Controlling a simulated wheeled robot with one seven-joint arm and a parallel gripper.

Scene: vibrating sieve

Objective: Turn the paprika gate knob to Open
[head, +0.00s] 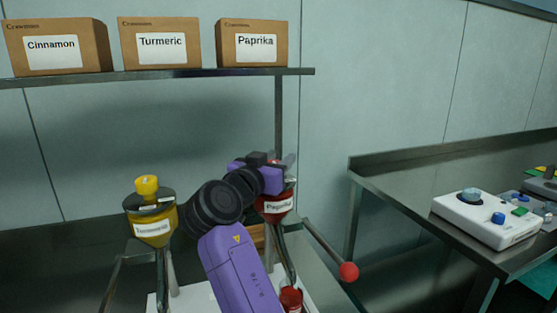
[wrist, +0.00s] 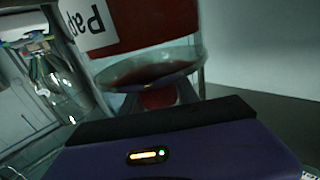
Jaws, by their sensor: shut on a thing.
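The paprika hopper (head: 274,207) is red with a white Paprika label and stands right of the turmeric hopper in the head view. In the wrist view the paprika hopper (wrist: 150,25) appears upside down, with its clear lid below the label. The red paprika gate knob (wrist: 160,98) sits at that lid between my dark fingers. My gripper (head: 278,162) is at the top of the hopper, shut on the knob. In the head view my wrist and fingers mostly cover the knob. I cannot read any Open mark or the knob's angle.
The yellow turmeric hopper (head: 152,225) with a yellow top knob (head: 147,185) stands close left of my wrist. A red ball-ended lever (head: 348,271) sticks out right. A shelf (head: 190,74) with labelled boxes is above. A side table (head: 390,198) holds a white control box (head: 485,218).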

